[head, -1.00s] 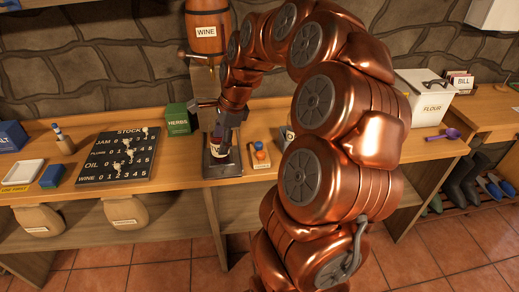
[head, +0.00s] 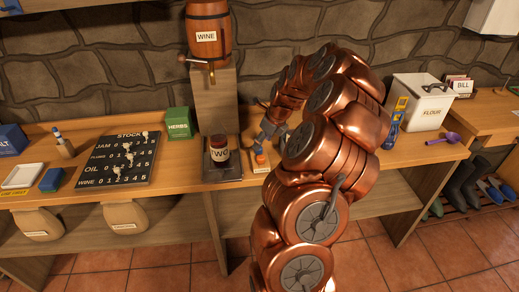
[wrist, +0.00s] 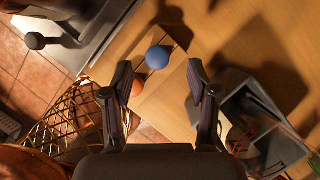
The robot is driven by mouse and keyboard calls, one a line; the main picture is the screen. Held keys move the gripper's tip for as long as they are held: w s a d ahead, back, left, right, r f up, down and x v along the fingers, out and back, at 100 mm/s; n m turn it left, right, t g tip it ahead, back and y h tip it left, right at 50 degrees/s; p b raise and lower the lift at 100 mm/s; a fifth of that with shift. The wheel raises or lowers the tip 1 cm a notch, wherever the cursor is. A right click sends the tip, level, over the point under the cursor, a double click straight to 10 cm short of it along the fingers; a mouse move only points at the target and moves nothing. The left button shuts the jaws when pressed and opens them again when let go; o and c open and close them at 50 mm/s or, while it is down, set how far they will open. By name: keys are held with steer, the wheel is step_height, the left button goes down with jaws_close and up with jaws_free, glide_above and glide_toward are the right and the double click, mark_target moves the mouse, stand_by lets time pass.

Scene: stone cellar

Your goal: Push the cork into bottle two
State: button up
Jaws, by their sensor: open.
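A dark bottle labelled "TWO" (head: 220,154) stands upright on a dark grey plate (head: 222,174) below the wine barrel. To its right is a small wooden block with an orange ball-shaped piece (head: 260,160). The wrist view shows a blue ball (wrist: 158,57) and the orange ball (wrist: 137,88) side by side; I cannot tell whether either tops a cork. My gripper (wrist: 159,68) is open and empty over the block. The blue ball appears between the fingertips, and the left finger partly covers the orange one. In the head view my arm hides part of this area.
The wine barrel (head: 208,30) with its tap sits on a stand behind the bottle. The stock board (head: 115,158) and a green herbs box (head: 178,122) are left. A dark open box (wrist: 250,105) lies right of my gripper. The flour bin (head: 422,102) stands farther right.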

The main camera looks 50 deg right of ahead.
mark_target(259, 152)
steer(key=shift+p+x, duration=0.3)
steer(key=shift+x, duration=1.35)
steer(key=shift+s+a, duration=0.1)
steer(key=shift+a, duration=0.05)
steer(key=shift+c, duration=0.3)
steer(key=c, duration=0.8)
